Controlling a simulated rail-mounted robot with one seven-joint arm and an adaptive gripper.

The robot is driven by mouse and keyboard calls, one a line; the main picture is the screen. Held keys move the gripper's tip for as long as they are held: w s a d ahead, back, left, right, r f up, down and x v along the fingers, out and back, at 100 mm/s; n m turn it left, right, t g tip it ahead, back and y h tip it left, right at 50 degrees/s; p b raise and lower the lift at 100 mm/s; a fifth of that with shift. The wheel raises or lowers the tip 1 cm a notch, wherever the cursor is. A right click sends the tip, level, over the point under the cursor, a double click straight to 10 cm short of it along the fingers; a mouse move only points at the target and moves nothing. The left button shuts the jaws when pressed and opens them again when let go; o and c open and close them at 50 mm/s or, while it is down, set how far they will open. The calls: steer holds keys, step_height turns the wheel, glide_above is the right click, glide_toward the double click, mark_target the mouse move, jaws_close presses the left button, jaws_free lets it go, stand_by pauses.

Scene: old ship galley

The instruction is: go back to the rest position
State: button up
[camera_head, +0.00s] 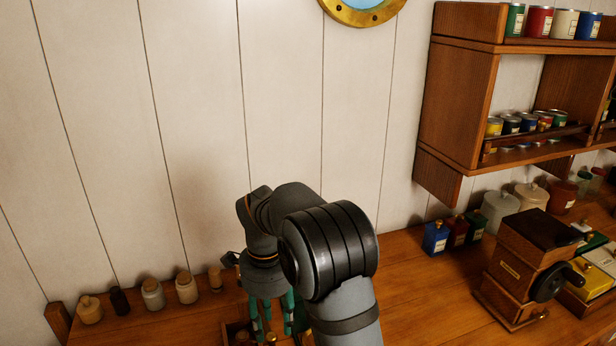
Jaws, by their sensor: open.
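My gripper (272,318) points down near the bottom middle of the view, close to the white plank wall. Its teal fingers are apart, and I see nothing held between them. My own dark arm hides part of the gripper and the counter behind it. The fingertips are near the bottom edge, over a small wooden box (230,331) with small bottles or jars, mostly cut off and hidden. I cannot tell whether the fingers touch anything there.
Several small jars (153,294) stand along the wall at left. A wooden shelf (456,100) with tins hangs at upper right. A coffee grinder (525,265), coloured bottles (436,238) and canisters (498,212) stand on the right counter. Bare counter (425,290) lies right of my arm.

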mark_target(270, 336)
step_height(270, 336, down, 4)
steer(key=shift+r+b, duration=0.1)
steer(key=shift+b, duration=1)
steer(key=shift+a+f, duration=0.25)
steer(key=shift+a, duration=0.05)
steer(key=shift+s+a+r, duration=0.15)
steer(key=shift+a+r, duration=0.05)
steer(key=shift+a, duration=0.25)
steer(key=shift+s+a, duration=0.25)
steer(key=shift+a, duration=0.15)
steer(key=shift+w+d, duration=0.1)
